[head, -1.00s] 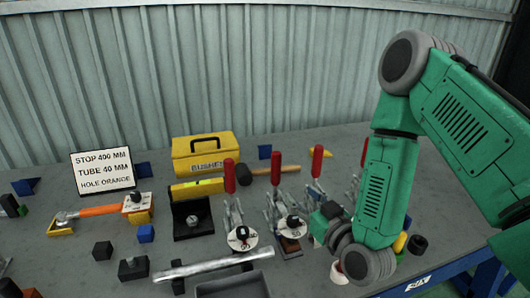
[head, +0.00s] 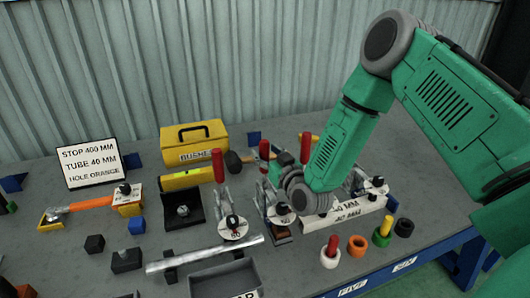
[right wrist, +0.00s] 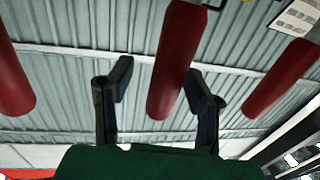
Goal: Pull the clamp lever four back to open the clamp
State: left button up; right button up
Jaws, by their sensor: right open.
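Several toggle clamps with red lever handles stand in a row on the bench. In the head view one handle (head: 217,165) stands upright at the left; a second (head: 264,150) and a third (head: 305,146) show near my right gripper (head: 280,172), partly covered by my arm. I cannot tell which is lever four. In the right wrist view, my right gripper (right wrist: 160,98) is open, with a red handle (right wrist: 172,60) between its two dark fingers; contact cannot be told. Other red handles show left (right wrist: 12,75) and right (right wrist: 282,78). My left gripper is not in view.
A yellow toolbox (head: 194,143) and a sign (head: 90,163) stand behind. A metal tube (head: 205,256) and a grey tray (head: 225,280) lie in front. Coloured bushings, including an orange one (head: 357,245), stand at the right front. Neighbouring handles flank my right gripper closely.

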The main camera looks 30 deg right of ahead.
jog(key=shift+w+d, duration=0.1)
jog(key=shift+a, duration=0.55)
grip_shut()
jog(key=shift+d, duration=0.1)
